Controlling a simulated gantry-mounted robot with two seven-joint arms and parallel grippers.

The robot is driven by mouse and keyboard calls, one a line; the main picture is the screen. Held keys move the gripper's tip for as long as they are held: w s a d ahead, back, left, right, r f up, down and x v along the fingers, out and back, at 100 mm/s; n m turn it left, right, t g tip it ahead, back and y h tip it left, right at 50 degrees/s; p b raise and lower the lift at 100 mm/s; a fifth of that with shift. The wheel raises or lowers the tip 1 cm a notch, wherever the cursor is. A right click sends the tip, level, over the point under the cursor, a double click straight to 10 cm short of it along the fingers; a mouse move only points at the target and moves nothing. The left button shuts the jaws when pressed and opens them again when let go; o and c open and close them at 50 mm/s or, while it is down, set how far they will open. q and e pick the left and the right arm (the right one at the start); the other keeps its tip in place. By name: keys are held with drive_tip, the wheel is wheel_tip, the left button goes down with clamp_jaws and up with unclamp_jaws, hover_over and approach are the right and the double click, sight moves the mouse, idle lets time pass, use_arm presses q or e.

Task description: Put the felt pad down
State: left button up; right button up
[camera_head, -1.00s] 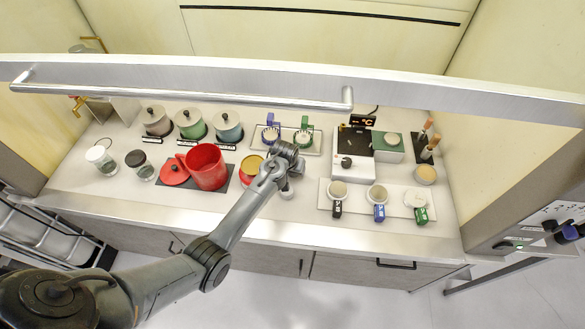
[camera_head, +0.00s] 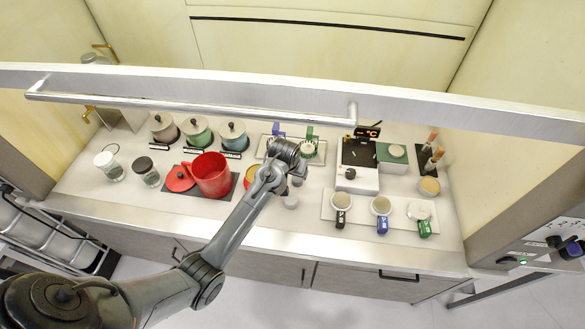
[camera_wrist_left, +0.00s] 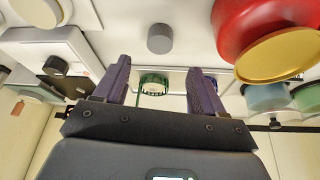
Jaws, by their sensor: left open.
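My left gripper (camera_head: 297,174) is just behind the block in the head view. In the left wrist view my left gripper (camera_wrist_left: 160,72) has its two purple fingers spread with nothing held between them. The arm hides part of the red vessel. My right gripper is not in view.
A red pot (camera_head: 211,176) stands left of my gripper. A white tray with cups (camera_head: 341,201) and a hotplate-like device (camera_head: 358,178) stand to the right. Behind are a small tray (camera_head: 318,157) and lidded canisters (camera_head: 197,132). A metal rail (camera_head: 200,103) crosses above.

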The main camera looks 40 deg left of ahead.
use_arm(q)
drive_tip(key=s+d+m, duration=0.2)
drive_tip(key=s+d, duration=0.3)
drive_tip(key=s, duration=0.5)
drive_tip(key=s+d+m+h, duration=0.1)
drive_tip(key=s+d, duration=0.4)
drive_tip(key=s, duration=0.5)
drive_tip(key=s+d+r+m, duration=0.1)
drive_tip(key=s+d+m, duration=0.2)
drive_tip(key=s, duration=0.7)
drive_tip(key=d, duration=0.2)
drive_tip(key=shift+s+d+g+h, duration=0.3)
drive_tip(key=shift+s+d+h, duration=0.05)
drive_tip(key=shift+s+h, duration=0.05)
drive_tip(key=shift+r, duration=0.2)
wheel_tip(320, 180, up, 16)
drive_tip(key=p, duration=1.6)
drive_tip(key=shift+f, duration=0.2)
drive_tip(key=shift+o, duration=0.5)
